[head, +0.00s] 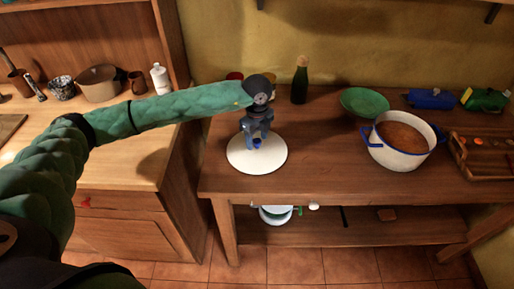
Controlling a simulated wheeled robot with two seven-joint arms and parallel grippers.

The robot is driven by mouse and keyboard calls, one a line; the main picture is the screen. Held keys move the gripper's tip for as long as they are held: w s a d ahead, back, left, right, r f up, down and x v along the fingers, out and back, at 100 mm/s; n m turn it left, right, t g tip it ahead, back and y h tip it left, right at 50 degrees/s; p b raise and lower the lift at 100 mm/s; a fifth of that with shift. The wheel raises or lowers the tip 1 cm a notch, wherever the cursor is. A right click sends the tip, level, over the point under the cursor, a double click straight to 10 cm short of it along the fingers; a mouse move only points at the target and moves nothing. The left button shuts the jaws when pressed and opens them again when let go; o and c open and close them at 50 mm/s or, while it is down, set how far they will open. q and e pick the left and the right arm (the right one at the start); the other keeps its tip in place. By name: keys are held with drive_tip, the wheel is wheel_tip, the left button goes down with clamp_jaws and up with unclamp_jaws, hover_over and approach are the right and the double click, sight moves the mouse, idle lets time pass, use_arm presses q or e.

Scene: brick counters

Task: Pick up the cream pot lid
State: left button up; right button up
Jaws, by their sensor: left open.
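The cream pot lid (244,160) lies flat on the wooden table, left of its middle, with a small blue knob (257,143) at its centre. My left gripper (257,139) is directly above the lid, pointing down, with its open fingers at the knob. The fingers partly cover the knob, and I cannot tell whether they touch it. My right gripper is not in view.
A cream pot with blue handles (389,155) and brown contents stands right on the table (320,163). A green bowl (364,102), dark bottle (300,80) and wooden tray (466,172) are nearby. Table space between lid and pot is clear.

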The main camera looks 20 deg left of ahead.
use_arm(q)
drive_tip(key=shift+c, duration=0.4)
clamp_jaws()
drive_tip(key=shift+r, duration=0.1)
